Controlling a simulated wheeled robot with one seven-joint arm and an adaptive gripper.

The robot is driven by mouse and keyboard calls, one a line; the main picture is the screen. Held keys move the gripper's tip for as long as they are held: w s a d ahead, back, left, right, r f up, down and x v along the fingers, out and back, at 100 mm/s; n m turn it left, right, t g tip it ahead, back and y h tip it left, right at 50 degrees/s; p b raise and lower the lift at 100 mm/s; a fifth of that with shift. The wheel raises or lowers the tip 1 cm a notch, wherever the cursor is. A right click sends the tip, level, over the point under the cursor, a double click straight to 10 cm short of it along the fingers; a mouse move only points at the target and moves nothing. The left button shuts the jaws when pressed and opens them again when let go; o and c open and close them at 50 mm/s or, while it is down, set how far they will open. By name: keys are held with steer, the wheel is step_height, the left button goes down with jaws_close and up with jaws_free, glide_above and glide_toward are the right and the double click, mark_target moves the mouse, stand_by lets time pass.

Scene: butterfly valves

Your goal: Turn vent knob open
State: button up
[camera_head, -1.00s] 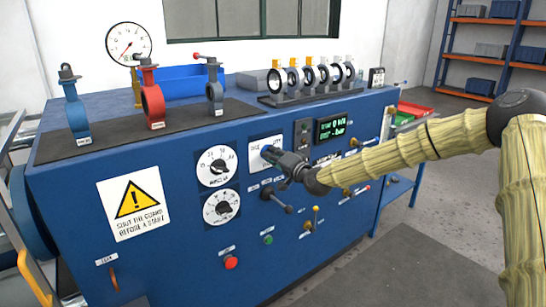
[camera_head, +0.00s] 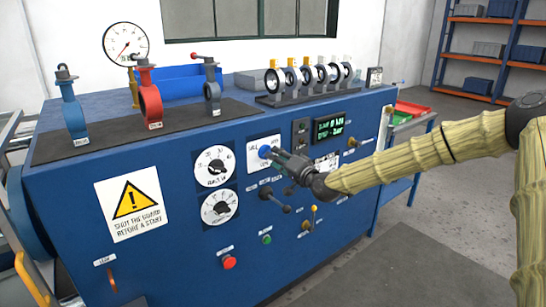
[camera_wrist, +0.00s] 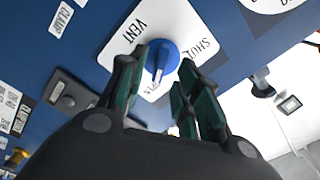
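The vent knob (camera_wrist: 161,57) is round and blue, on a white plate (camera_wrist: 118,58) lettered VENT and SHUT, with a third word partly hidden by my fingers. A pale pointer on the knob faces the bottom of the wrist view, towards that word. In the head view the knob (camera_head: 265,151) shows just left of my gripper's tips. My gripper (camera_wrist: 165,60) is open, with one dark green finger on each side of the knob in the wrist view. There are gaps between fingers and knob, and I see no clear contact.
Two white dials (camera_head: 215,166) sit left of the vent plate. A dark lever (camera_head: 275,200) is below it, and a lit display (camera_head: 329,128) is to its right. A red button (camera_head: 229,262) and a green button (camera_head: 267,239) are lower on the blue panel.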

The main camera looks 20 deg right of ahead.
steer(key=v, duration=0.8)
steer(key=shift+s+d, duration=0.1)
steer(key=shift+d, duration=0.05)
steer(key=s+a+f+n+g+h+p, duration=0.1)
steer(key=s+a+f+g+p, duration=0.2)
steer(key=s+f, duration=0.55)
steer(key=s+a+f+n+g+p, duration=0.1)
steer(key=s+a+f+g, duration=0.3)
steer(key=f, duration=0.7)
steer(key=s+a+f+n+g+h+p, duration=0.1)
steer(key=s+a+f+n+g, duration=0.1)
steer(key=s+a+f, duration=0.45)
steer(key=s+d+f+n+g+h+p, duration=0.1)
steer(key=s+f, duration=0.3)
steer(key=s, duration=0.7)
steer(key=s+d+f+n+g+h+p, duration=0.1)
steer(key=s+f+g, duration=0.3)
steer(key=s, duration=0.7)
steer(key=s+d+f+n+g+h+p, duration=0.1)
steer(key=s+d+f+g+h+p, duration=0.1)
steer(key=s, duration=0.9)
step_height(320, 180, down, 2)
steer(key=shift+s+d+f+n+g+p, duration=0.2)
steer(key=shift+d+n+g+p, duration=0.2)
steer(key=shift+d+g+p, duration=0.25)
